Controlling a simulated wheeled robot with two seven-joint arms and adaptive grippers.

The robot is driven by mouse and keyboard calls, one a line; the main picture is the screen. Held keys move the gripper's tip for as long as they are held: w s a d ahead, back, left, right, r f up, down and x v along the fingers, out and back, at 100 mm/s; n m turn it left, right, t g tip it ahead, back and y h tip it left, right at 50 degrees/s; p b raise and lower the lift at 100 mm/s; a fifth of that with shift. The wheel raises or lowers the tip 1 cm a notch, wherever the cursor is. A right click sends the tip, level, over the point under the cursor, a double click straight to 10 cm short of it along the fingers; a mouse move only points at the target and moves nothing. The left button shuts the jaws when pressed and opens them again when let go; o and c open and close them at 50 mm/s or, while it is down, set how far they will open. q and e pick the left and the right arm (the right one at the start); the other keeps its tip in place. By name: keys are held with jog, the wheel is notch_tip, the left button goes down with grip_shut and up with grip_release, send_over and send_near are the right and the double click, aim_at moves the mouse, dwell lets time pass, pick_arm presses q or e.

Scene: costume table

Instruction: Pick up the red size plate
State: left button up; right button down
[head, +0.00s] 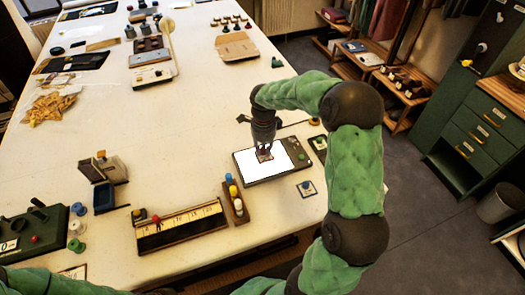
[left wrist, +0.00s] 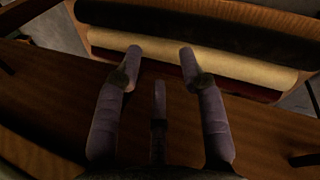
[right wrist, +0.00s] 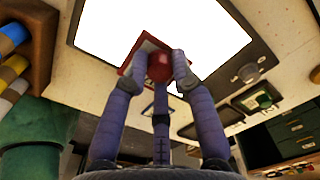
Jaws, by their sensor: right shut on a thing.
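The red size plate (right wrist: 140,52) is a small flat red-edged plate with a round red knob (right wrist: 159,67). My right gripper (right wrist: 160,66) is shut on the knob, with a fingertip on each side. In the head view my right gripper (head: 264,153) points down over the white lit panel (head: 280,167) of a dark flat device, and the plate shows small under its tips. I cannot tell whether the plate touches the panel.
A wooden block with coloured pegs (head: 235,202) stands left of the lit device. A ruler-like box (head: 180,227) lies near the front edge. The table's middle (head: 190,130) is clear.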

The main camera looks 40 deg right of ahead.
jog(key=s+a+r+p, duration=0.1)
jog(key=s+a+r, duration=0.3)
jog(key=s+r, duration=0.4)
jog(key=shift+s+a+r, duration=0.25)
jog(key=shift+s+a, duration=0.15)
jog(key=shift+s, duration=1.6)
